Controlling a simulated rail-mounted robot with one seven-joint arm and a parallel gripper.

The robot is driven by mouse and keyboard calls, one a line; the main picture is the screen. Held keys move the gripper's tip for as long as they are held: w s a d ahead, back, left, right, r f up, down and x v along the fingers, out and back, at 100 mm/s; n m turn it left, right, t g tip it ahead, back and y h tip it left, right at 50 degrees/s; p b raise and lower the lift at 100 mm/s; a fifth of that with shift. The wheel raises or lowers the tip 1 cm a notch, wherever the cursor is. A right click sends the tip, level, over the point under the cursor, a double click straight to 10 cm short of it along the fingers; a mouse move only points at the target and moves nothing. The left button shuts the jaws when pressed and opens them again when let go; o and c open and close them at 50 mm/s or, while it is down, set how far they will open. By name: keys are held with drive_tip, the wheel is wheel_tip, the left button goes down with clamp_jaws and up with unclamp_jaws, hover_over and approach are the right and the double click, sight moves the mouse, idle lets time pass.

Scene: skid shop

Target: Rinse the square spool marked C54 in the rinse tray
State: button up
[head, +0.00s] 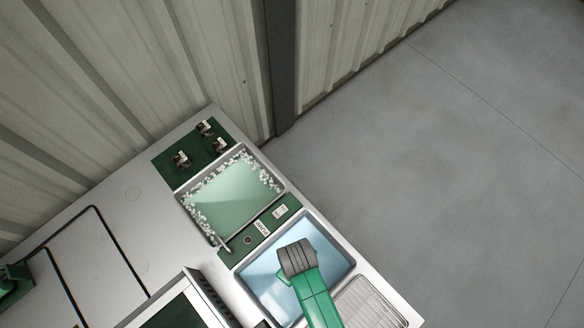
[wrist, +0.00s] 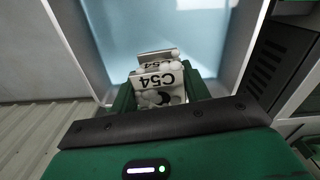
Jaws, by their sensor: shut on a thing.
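The square spool marked C54 (wrist: 160,84) is between the fingers of my gripper (wrist: 160,98) in the wrist view. Its label reads upside down, and white foam clings to it. My gripper is shut on the spool and holds it over the rinse tray of blue water (wrist: 150,28). In the head view the rinse tray (head: 262,268) is at the lower middle, and my gripper hangs over it; the spool is hidden there by my arm. I cannot tell whether the spool touches the water.
A foamy tray (head: 225,200) of green liquid lies beyond the rinse tray. Between them is a green strip (head: 240,246) with labels. Several small spools stand on a dark green mat (head: 172,172) at the back. A ridged drain rack (head: 372,305) is at the right of the rinse tray.

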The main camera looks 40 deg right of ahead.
drive_tip(key=shift+f+b, duration=5.6)
drive_tip(key=shift+f, duration=2.25)
drive_tip(key=shift+f, duration=0.25)
drive_tip(key=shift+a+r+p, duration=0.2)
drive_tip(key=shift+a+p, duration=0.3)
drive_tip(key=shift+a, duration=0.4)
drive_tip(key=shift+f, duration=0.1)
